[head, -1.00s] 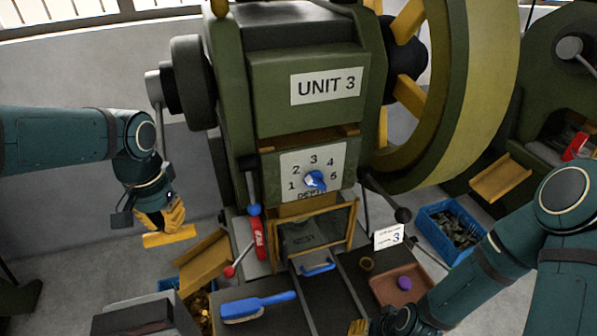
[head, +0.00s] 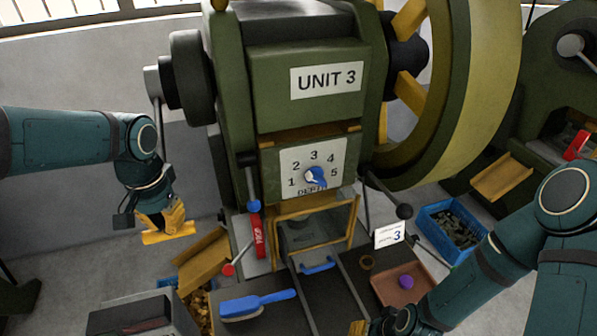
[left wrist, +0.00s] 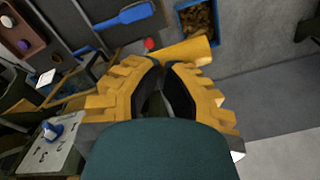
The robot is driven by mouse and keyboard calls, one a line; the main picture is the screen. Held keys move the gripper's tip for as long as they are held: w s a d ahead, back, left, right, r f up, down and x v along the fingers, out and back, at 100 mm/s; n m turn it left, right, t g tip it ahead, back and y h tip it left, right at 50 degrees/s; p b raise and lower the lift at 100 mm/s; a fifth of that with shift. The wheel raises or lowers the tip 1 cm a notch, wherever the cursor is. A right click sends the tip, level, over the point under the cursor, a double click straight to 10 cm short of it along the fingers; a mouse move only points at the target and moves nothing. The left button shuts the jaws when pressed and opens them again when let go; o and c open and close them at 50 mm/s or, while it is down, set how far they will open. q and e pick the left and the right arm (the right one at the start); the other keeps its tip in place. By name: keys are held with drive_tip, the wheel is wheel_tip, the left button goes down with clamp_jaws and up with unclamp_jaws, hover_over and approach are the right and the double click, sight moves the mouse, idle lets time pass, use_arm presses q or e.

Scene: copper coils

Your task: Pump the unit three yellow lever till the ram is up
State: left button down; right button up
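The green Unit 3 press (head: 300,105) stands in the middle. I cannot make out its ram. My right gripper (head: 375,326) is mostly cut off at the bottom.
A yellow chute (head: 203,259), a red-knobbed lever (head: 229,270) and a red prop (head: 258,237) are right of my left gripper. A blue brush (head: 258,305) lies in front. A blue crate (head: 450,229) stands right. Bare floor lies left.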

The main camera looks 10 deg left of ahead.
use_arm(q)
drive_tip(key=f, duration=0.1)
drive_tip(key=w+f+b, duration=0.1)
drive_tip(key=f+b, duration=0.1)
drive_tip(key=f, duration=0.1)
drive_tip(key=shift+w+a, duration=0.2)
drive_tip(key=shift+a, duration=0.2)
drive_tip(key=shift+w+f, duration=0.15)
drive_tip(key=shift+f, duration=0.05)
use_arm(e)
wheel_tip(320, 180, down, 3)
drive_tip(key=shift+r, duration=0.1)
wheel_tip(320, 180, down, 2)
drive_tip(key=b, duration=0.2)
drive_tip(key=shift+f+b, duration=0.25)
drive_tip(key=shift+b, duration=0.15)
use_arm(q)
drive_tip(key=w+f, duration=0.1)
drive_tip(key=w+a+f, duration=0.1)
drive_tip(key=f, duration=0.3)
drive_tip(key=shift+w+a, duration=0.3)
drive_tip(key=shift+w, duration=0.1)
use_arm(e)
drive_tip(key=shift+f, duration=0.1)
